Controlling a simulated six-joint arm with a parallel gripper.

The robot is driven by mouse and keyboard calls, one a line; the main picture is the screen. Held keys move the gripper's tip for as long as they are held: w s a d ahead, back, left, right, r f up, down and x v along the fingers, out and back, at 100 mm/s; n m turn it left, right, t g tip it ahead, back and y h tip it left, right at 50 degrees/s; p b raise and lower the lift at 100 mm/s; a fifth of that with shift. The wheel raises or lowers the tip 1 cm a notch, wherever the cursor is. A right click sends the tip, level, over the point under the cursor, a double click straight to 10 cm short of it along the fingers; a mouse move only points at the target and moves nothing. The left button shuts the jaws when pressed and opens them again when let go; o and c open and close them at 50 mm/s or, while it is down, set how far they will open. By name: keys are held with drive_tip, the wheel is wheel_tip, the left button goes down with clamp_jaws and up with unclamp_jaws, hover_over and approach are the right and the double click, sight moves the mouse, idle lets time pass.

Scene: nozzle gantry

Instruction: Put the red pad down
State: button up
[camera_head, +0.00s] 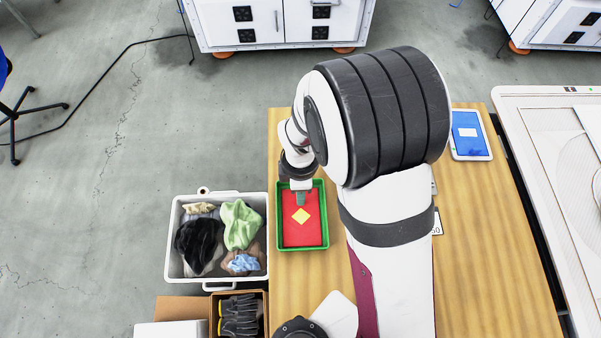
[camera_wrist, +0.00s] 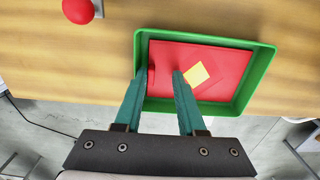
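A green tray (camera_head: 281,243) with a red floor stands on the wooden table, and it also shows in the wrist view (camera_wrist: 262,62). A yellow square (camera_head: 301,216) lies on the red inside it; in the wrist view the square (camera_wrist: 196,75) is just right of the right fingertip. My gripper (camera_wrist: 162,73) has its teal fingers apart, pointing down over the left part of the tray. Only red shows between the fingertips, with a darker red patch by the left one. I cannot tell a separate red pad from the red floor, nor whether the fingers hold it.
A white bin (camera_head: 175,272) of crumpled cloths stands left of the table. A box with dark gloves (camera_head: 239,315) is below it. A blue-screened tablet (camera_head: 468,132) lies at the table's right. A red knob (camera_wrist: 78,10) is at the wrist view's top left.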

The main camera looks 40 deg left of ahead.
wheel_tip(320, 180, up, 12)
drive_tip(key=w+d+r+m, duration=0.1)
drive_tip(key=d+r+m, duration=0.3)
drive_tip(key=d+m, duration=0.45)
drive_tip(key=w+d+r+m, duration=0.1)
drive_tip(key=d+r+m, duration=0.2)
drive_tip(key=d+m, duration=0.55)
drive_tip(key=s+d+r+m+y, duration=0.1)
drive_tip(key=s+d+m, duration=0.6)
drive_tip(key=m, duration=0.8)
drive_tip(key=d, duration=0.2)
drive_tip(key=shift+s+d+r+m+y, duration=0.2)
drive_tip(key=shift+d+r+m+y, duration=0.1)
drive_tip(key=shift+d+y, duration=0.1)
